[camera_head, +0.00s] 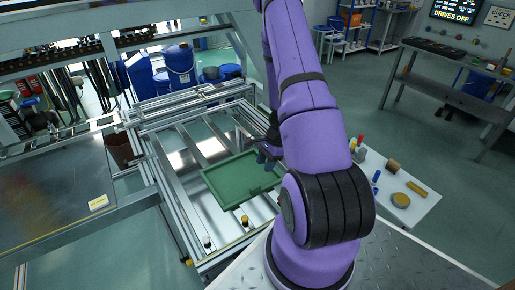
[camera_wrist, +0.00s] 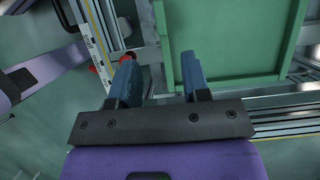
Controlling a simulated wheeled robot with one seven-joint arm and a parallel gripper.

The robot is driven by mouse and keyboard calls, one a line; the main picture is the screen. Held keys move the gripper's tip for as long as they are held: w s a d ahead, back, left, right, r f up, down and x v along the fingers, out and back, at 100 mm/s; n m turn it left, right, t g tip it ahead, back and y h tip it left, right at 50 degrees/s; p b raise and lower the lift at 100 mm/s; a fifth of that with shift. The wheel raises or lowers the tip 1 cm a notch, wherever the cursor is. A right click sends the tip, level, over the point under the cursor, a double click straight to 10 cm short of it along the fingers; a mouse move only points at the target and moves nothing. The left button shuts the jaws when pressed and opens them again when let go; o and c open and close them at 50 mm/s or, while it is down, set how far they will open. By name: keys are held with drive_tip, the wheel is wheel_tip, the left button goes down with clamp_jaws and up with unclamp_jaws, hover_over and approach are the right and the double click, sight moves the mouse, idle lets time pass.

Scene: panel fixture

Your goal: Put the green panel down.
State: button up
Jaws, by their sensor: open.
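The green panel (camera_head: 232,180) is a flat rectangular tray with a raised rim. In the head view it lies over the metal rails of the fixture frame (camera_head: 166,190), turned at an angle to them. My gripper (camera_head: 267,156) is at the panel's right edge, partly hidden by my purple arm. In the wrist view my gripper (camera_wrist: 160,64) is open, its two blue-grey fingers apart. The panel (camera_wrist: 228,38) fills the upper right there. The right finger overlaps its near left corner and the left finger is outside its left edge. I cannot tell whether either finger touches it.
A dark flat plate on a bench (camera_head: 55,190) stands left of the fixture. A small white table (camera_head: 400,213) with bottles and tape rolls is at the right. Blue drums (camera_head: 181,66) stand behind. Open floor lies at the right.

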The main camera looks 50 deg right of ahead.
drive_tip(key=w+a+r+n, duration=0.25)
drive_tip(key=a+r, duration=0.25)
drive_tip(key=r, duration=0.4)
drive_tip(key=w+a+r+n+t, duration=0.1)
drive_tip(key=a+r+n, duration=0.3)
drive_tip(key=r, duration=0.6)
drive_tip(key=w+a+r+n, duration=0.2)
drive_tip(key=a+r+n, duration=0.25)
drive_tip(key=r, duration=0.45)
drive_tip(key=s+a+r+n+t+h, duration=0.1)
drive_tip(key=s+a+r+n, duration=0.1)
drive_tip(key=s+a+r, duration=0.3)
drive_tip(key=s+a+r+n+h, duration=0.1)
drive_tip(key=s+a+r+n, duration=0.15)
drive_tip(key=r, duration=0.45)
drive_tip(key=s+a+r+n+t+h, duration=0.1)
drive_tip(key=s+a+r+n, duration=0.1)
drive_tip(key=s, duration=0.3)
drive_tip(key=s+a+r+n+t+h, duration=0.1)
drive_tip(key=s+a+r+n, duration=0.1)
drive_tip(key=s+r, duration=0.3)
drive_tip(key=shift+s+a+r+n, duration=0.2)
drive_tip(key=shift+s+n, duration=0.55)
drive_tip(key=shift+s, duration=0.05)
